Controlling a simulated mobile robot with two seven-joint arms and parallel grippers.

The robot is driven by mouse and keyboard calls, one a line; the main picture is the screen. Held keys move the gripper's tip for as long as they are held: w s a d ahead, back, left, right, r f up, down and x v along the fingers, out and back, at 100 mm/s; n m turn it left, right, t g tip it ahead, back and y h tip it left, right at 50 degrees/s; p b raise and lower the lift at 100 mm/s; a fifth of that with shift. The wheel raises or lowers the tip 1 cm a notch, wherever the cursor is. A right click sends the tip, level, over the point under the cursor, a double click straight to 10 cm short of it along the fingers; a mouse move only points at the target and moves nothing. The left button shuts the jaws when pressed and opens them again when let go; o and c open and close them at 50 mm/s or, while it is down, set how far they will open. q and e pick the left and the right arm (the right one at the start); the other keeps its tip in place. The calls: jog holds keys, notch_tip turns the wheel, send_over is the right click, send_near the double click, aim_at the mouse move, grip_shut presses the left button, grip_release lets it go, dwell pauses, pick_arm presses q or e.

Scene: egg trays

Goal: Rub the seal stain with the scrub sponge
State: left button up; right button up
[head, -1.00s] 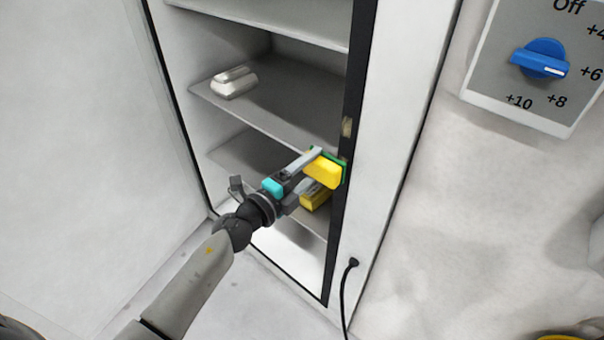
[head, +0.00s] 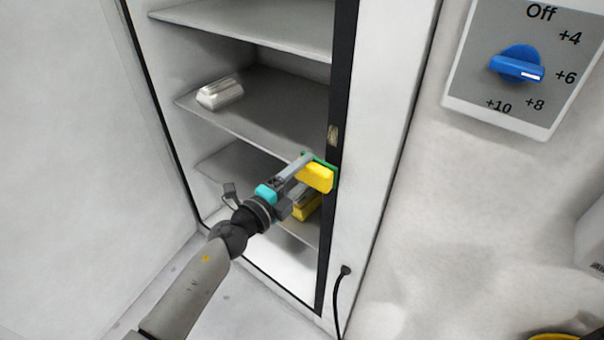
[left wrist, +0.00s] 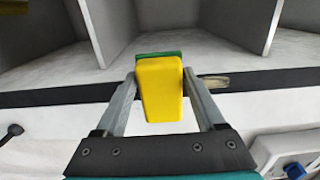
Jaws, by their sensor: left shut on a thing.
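The scrub sponge, yellow with a green scouring side, is held in my left gripper (head: 306,174); the sponge (head: 316,178) also shows in the left wrist view (left wrist: 160,88) between the two fingers. Its green side faces the black door seal (head: 344,110) of the open cabinet. The seal stain is a small yellowish-brown patch (head: 333,135) on that seal, just above the sponge in the head view. In the left wrist view the stain (left wrist: 213,82) lies right of the sponge. I cannot tell whether the green side touches the seal. My right gripper is out of view.
A silver-white wrapped block (head: 219,94) lies on a cabinet shelf (head: 270,100). A yellow item (head: 307,204) sits lower in the cabinet behind my gripper. A dial panel (head: 517,66) is on the right. A black cable (head: 337,300) hangs by the cabinet.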

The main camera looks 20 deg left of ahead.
pick_arm(q)
jog(key=shift+x, duration=1)
